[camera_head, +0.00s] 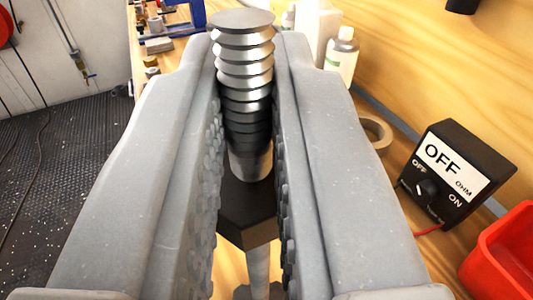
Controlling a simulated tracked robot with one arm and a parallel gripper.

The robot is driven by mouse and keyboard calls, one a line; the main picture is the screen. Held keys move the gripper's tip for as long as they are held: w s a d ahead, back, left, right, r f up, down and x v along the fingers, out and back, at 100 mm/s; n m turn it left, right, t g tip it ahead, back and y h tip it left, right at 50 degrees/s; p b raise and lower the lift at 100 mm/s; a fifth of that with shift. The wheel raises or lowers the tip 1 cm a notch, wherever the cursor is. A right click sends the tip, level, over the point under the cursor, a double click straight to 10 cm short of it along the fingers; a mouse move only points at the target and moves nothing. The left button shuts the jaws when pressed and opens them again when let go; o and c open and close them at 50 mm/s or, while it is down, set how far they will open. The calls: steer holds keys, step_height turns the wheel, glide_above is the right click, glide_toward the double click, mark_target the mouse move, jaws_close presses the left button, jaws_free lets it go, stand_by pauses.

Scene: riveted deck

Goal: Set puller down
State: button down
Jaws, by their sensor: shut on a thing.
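The puller (243,75) stands upright between the fingers of my gripper (247,100). It has a ribbed metal shaft with a flat round top and a dark angular block lower down. A lighter metal part shows below the block. My gripper is shut on the puller, with one grey finger on each side of the shaft. The puller's lower end is partly hidden by the fingers, and I cannot tell whether it touches the wooden bench (393,205).
A black meter box (450,175) marked OFF and a red bin (505,262) stand at the right. A tape roll (377,132) and white bottles (342,57) are behind the right finger. A blue tool (190,17) is at the back left. Dark floor (60,190) lies left.

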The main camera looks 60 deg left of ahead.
steer(key=shift+f, duration=0.7)
steer(key=c, duration=1.5)
jaws_free()
steer(key=v, duration=1.2)
steer(key=shift+w, duration=0.1)
